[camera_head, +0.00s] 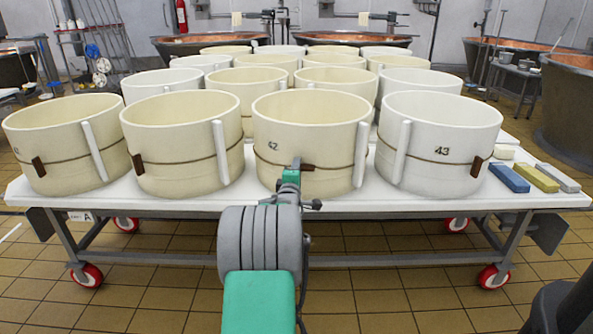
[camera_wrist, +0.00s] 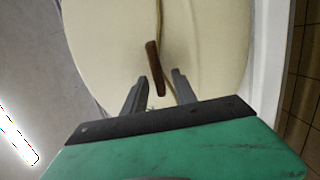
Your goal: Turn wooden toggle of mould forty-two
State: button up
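Mould forty-two (camera_head: 311,135) is a cream round mould in the front row, with "42" on its side and a cord around it. Its brown wooden toggle (camera_head: 308,167) shows just right of my gripper (camera_head: 296,164) in the head view. In the wrist view the toggle (camera_wrist: 154,66) lies nearly along the cord, slightly tilted. My gripper (camera_wrist: 159,75) is open there, with one finger on each side of the toggle's near end. I see a gap on the right; contact on the left is unclear. The mould (camera_wrist: 110,45) fills the wrist view's middle.
The white table (camera_head: 230,200) stands on a wheeled frame. Mould forty-three (camera_head: 440,140) is close on the right, another cream mould (camera_head: 180,140) on the left. More moulds stand behind. Blue (camera_head: 509,178) and yellow (camera_head: 536,178) blocks lie at the table's right. The front floor is largely clear.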

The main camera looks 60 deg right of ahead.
jog(key=p+v, duration=0.2)
jog(key=v, duration=0.5)
jog(key=shift+a, duration=0.4)
